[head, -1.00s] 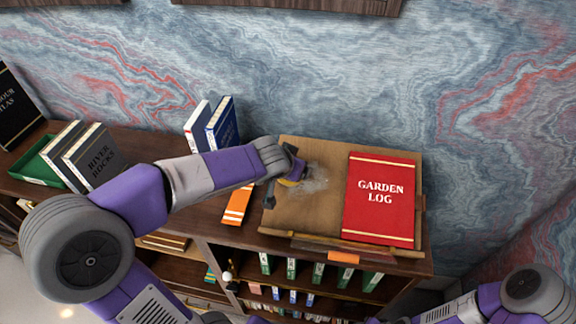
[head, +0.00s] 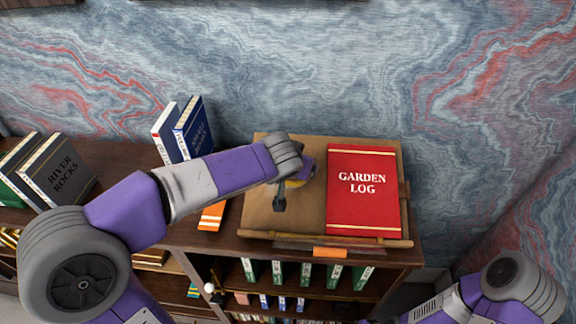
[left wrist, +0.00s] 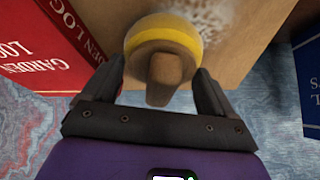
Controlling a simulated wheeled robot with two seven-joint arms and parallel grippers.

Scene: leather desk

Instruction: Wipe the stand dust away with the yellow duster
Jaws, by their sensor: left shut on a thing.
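The yellow duster (left wrist: 150,40) has a brown handle (left wrist: 165,75) and shows close up in the left wrist view. My left gripper (left wrist: 165,90) is shut on its handle. In the head view, my left gripper (head: 291,183) and the duster (head: 297,183) are over the left part of the tan slanted stand (head: 262,207). Grey, speckled dust (left wrist: 205,20) lies on the stand beside the duster in the left wrist view; in the head view the arm hides it. My right gripper is out of view; only its arm shows at lower right.
A red Garden Log book (head: 363,190) lies on the right of the stand, close to the duster. Blue and white books (head: 185,130) stand left of it, with an orange book (head: 212,215) below. Dark books (head: 55,170) are at far left.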

